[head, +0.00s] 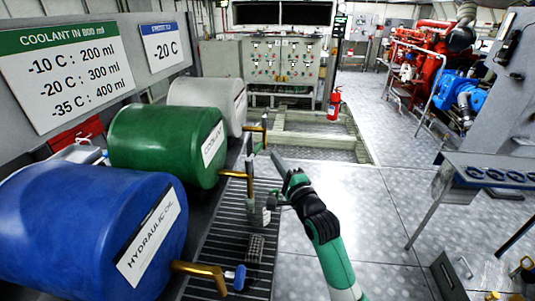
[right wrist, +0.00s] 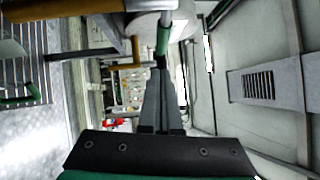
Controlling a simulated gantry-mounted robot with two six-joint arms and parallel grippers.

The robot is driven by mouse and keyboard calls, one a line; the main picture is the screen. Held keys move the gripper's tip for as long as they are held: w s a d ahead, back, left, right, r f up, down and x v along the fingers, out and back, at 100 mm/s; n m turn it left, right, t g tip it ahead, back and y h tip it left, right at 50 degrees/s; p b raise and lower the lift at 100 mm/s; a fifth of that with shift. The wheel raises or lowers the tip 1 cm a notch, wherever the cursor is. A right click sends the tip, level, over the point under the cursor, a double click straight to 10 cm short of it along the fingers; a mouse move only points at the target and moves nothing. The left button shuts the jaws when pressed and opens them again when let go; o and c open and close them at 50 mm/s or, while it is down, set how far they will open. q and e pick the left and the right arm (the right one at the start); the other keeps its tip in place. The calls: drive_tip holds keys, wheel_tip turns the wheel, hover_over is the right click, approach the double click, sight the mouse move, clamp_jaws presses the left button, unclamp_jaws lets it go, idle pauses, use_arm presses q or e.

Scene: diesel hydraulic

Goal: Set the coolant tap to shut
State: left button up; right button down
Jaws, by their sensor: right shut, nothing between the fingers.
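The green coolant barrel (head: 165,146) lies on its side at left, labelled COOLANT, with a brass pipe (head: 236,174) coming out of its front. A small green handle (head: 257,147) shows near the pipe's upper end; it seems to be the coolant tap's handle. In the right wrist view a green handle (right wrist: 163,38) appears just past the fingertips; I cannot tell whether they touch it. My right gripper (head: 274,156) is shut and empty, to the right of the handle. It fills the middle of the right wrist view (right wrist: 160,68). My left gripper is not in view.
A blue hydraulic oil barrel (head: 90,230) with a blue-handled tap (head: 238,277) is in front, and a white barrel (head: 208,97) is behind. A slatted grating (head: 225,235) runs below the taps. A red extinguisher (head: 334,104) stands farther back. Open floor (head: 385,225) is at right.

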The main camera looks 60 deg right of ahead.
drive_tip(key=w, duration=0.3)
drive_tip(key=shift+a+r, duration=0.25)
drive_tip(key=shift+a, duration=0.05)
drive_tip(key=shift+w+d+b, duration=0.3)
drive_tip(key=shift+w+b, duration=0.25)
drive_tip(key=shift+b, duration=0.3)
